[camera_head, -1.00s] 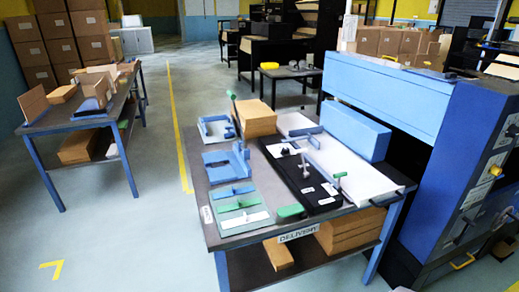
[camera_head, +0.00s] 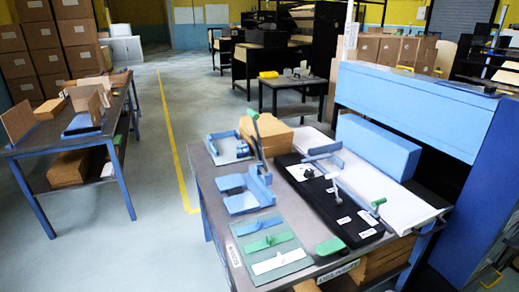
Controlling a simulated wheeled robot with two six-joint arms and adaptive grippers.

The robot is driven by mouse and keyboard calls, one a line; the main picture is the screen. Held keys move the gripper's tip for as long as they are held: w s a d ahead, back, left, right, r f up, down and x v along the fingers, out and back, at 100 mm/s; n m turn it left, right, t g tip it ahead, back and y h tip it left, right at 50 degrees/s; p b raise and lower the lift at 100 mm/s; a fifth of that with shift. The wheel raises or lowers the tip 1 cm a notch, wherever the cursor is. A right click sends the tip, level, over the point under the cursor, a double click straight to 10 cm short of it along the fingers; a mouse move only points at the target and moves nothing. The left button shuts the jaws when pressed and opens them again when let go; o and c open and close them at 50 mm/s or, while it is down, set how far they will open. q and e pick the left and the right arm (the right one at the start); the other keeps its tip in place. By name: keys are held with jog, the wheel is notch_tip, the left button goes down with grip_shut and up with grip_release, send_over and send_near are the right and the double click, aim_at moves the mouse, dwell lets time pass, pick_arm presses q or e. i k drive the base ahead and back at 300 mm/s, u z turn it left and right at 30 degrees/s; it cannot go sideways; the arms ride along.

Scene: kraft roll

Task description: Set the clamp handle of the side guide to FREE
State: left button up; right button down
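The delivery table (camera_head: 215,190) stands ahead, right of the middle. A long black plate (camera_head: 347,237) with several small white labels lies on it, beside a white surface (camera_head: 375,190). A grey bar with a green-knobbed handle (camera_head: 379,203) crosses the plate, and a small dark knob (camera_head: 307,172) stands farther back. I cannot tell which part is the clamp handle of the side guide. The label words are too small to read, so its setting is unclear. Neither of my grippers is in view.
Blue fixtures (camera_head: 243,194), green and white strips (camera_head: 268,243) and a tall green-tipped lever (camera_head: 253,115) stand on the table's left side. A big blue machine (camera_head: 420,100) closes off the right. A second table (camera_head: 60,136) is at left, with clear floor between.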

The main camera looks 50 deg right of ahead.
aim_at(338, 201)
jog(key=i, duration=3.4)
jog(key=z, duration=3.2)
jog(key=i, duration=0.5)
